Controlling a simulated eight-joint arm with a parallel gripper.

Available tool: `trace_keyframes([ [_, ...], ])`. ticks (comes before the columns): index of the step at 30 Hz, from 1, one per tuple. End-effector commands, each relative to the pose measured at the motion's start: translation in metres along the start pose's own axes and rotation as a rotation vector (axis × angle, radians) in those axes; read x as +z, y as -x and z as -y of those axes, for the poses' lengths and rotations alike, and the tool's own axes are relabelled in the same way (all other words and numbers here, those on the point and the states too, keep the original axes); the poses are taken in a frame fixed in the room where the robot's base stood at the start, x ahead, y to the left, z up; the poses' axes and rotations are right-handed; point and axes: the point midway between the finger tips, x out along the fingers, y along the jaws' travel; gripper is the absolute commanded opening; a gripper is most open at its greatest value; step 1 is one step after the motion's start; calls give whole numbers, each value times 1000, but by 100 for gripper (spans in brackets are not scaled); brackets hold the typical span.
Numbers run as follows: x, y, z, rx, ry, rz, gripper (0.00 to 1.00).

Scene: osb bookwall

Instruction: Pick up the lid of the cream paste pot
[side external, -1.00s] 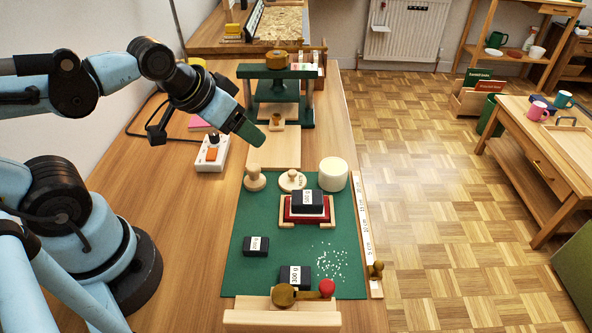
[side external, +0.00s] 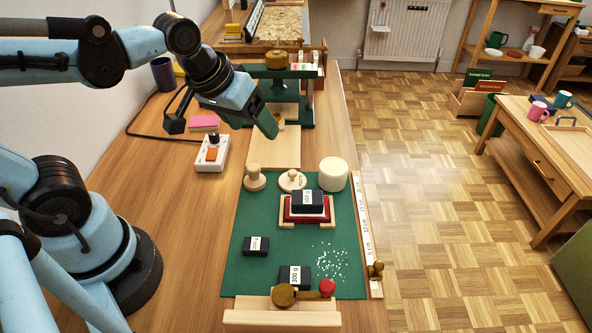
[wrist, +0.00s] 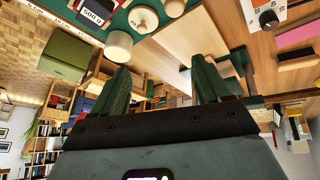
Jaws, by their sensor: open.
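A plain cream cylinder (side external: 333,174), which looks like the pot, stands upright at the far right of the green mat (side external: 255,285). It also shows in the wrist view (wrist: 118,46). Beside it on the left is a low pale round piece with a wooden knob (side external: 292,180), which looks like a lid; its printed lettering is too small to read. It shows in the wrist view (wrist: 143,19) too. My gripper (side external: 266,124) is in the air beyond these pieces, apart from them. In the wrist view its two green fingers (wrist: 163,88) are spread with nothing between them.
A wooden knobbed piece (side external: 254,179) stands left of the pale one. A red-and-wood stand with a black weight (side external: 307,200) is nearer. A green press frame (side external: 277,88) stands behind, a switch box (side external: 212,153) to the left. A wooden ruler strip (side external: 367,230) lines the mat's right side.

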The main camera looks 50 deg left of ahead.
Motion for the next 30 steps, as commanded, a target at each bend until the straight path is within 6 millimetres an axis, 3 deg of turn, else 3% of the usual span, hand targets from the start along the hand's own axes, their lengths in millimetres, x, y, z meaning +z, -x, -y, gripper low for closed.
trace_keyframes([
  [6,-20,-11,-21,-74,351,177,76],
  [15,-35,-38,-45,-264,772,337,76],
  [23,-35,-50,-51,-342,899,369,76],
  [30,-21,-78,-47,-342,902,368,76],
])
